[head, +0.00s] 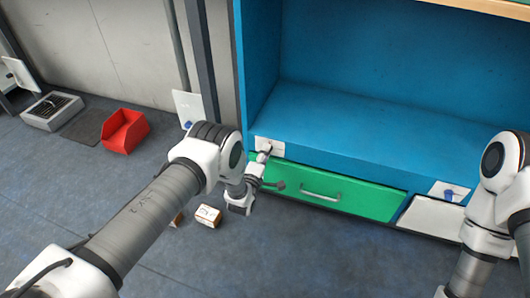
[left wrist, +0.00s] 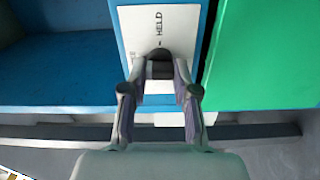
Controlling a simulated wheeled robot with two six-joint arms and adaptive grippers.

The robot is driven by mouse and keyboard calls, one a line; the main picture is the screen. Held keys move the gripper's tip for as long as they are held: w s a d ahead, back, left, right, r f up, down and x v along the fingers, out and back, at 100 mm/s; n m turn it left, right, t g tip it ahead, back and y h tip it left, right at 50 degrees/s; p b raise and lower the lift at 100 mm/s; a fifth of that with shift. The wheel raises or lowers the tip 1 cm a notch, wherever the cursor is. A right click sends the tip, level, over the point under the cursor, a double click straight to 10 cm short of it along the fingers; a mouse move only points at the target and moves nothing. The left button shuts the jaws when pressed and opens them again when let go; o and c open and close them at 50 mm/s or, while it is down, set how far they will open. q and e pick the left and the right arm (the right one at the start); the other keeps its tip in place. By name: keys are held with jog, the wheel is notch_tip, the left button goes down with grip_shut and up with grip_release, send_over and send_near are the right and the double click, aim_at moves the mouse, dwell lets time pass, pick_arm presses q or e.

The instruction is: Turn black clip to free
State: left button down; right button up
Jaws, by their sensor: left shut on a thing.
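The black clip (left wrist: 160,56) sits on a white plate (left wrist: 178,25) marked "HELD" on the blue cabinet front. My left gripper (left wrist: 160,70) is shut on the clip, with one finger on each side of it. The fingers hide part of the clip, and the lettering runs sideways in the left wrist view. In the head view, my left gripper (head: 263,156) meets the white plate (head: 277,149) above the green drawer's left end; the clip is too small to make out well there. My right arm shows at the right edge, but its gripper is out of view.
A green drawer (head: 345,192) with a metal handle is shut below the blue shelf (head: 350,125). Another plate with a blue clip (head: 448,193) is to the right. Small cardboard boxes (head: 208,216) and a red bin (head: 124,130) are on the floor at left.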

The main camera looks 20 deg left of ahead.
pick_arm(q)
jog(key=shift+n, duration=0.5)
jog(key=c, duration=0.9)
grip_release()
jog(key=s, duration=1.2)
jog(key=shift+a, duration=0.2)
